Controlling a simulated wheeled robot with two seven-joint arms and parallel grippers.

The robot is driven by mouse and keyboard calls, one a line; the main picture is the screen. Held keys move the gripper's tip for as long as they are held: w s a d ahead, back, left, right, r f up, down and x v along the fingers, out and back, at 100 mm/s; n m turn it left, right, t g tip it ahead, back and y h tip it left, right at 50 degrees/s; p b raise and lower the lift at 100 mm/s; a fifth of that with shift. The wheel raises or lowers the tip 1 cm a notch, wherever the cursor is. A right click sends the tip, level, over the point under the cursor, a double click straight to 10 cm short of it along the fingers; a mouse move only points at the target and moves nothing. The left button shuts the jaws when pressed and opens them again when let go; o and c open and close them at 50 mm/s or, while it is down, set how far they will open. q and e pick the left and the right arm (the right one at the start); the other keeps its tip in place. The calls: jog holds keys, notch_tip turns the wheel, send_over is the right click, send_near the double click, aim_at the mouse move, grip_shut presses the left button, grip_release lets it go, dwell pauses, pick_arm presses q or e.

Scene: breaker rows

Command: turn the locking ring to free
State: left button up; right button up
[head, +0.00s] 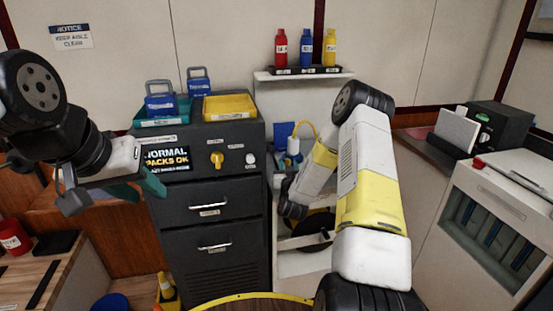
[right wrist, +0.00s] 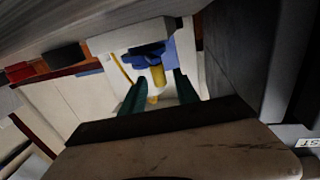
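In the right wrist view, a blue collar-like part (right wrist: 147,50) with a yellow cylinder (right wrist: 157,75) below it shows on a pale unit. I cannot tell for sure whether this blue part is the locking ring. My right gripper (right wrist: 160,80) is open, its green fingers on either side of the yellow cylinder in the picture. Contact cannot be made out. In the head view my right arm covers that gripper; a white fitting (head: 293,147) with a yellow cable and blue plate shows beside the arm. My left gripper (head: 142,187) looks open and empty before the dark cabinet.
Red, blue and yellow bottles (head: 306,48) stand on a shelf above. A pale unit (head: 500,225) stands at the right. A yellow-edged round surface (head: 250,298) is at the front.

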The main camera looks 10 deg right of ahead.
jog(key=shift+w+d, duration=0.25)
jog(key=shift+w, duration=1.05)
grip_shut()
dwell(0.5)
